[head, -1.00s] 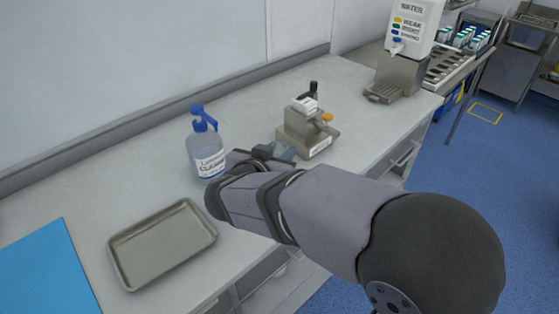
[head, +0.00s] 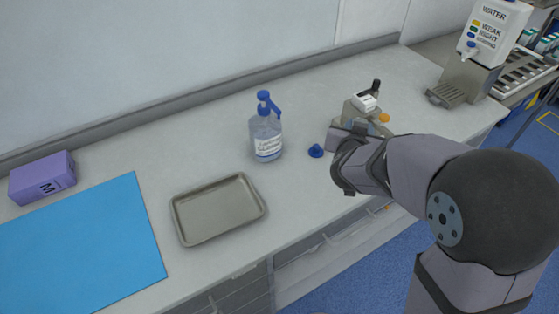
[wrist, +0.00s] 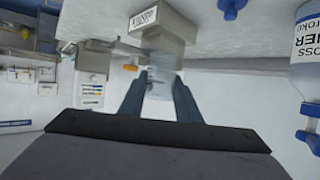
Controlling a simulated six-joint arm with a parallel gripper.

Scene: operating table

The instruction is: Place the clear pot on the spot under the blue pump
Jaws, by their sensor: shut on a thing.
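The clear pot (wrist: 161,76) is between the two dark fingers of my gripper (wrist: 160,90) in the wrist view. My gripper is shut on it, close in front of the metal stand. In the head view my gripper (head: 372,131) is at the foot of this stand, and my arm hides most of the pot. A clear bottle with a blue pump top (head: 266,106) stands upright on the counter to the left; its labelled side also shows in the wrist view (wrist: 304,45). I cannot tell whether the pot touches the counter.
A small blue cone-shaped piece (head: 316,151) lies between bottle and gripper. The metal stand (head: 352,112) has a white box and an orange knob. A metal tray (head: 218,208), blue mat (head: 85,250) and purple box (head: 43,178) are left. A water dispenser (head: 485,45) stands back right.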

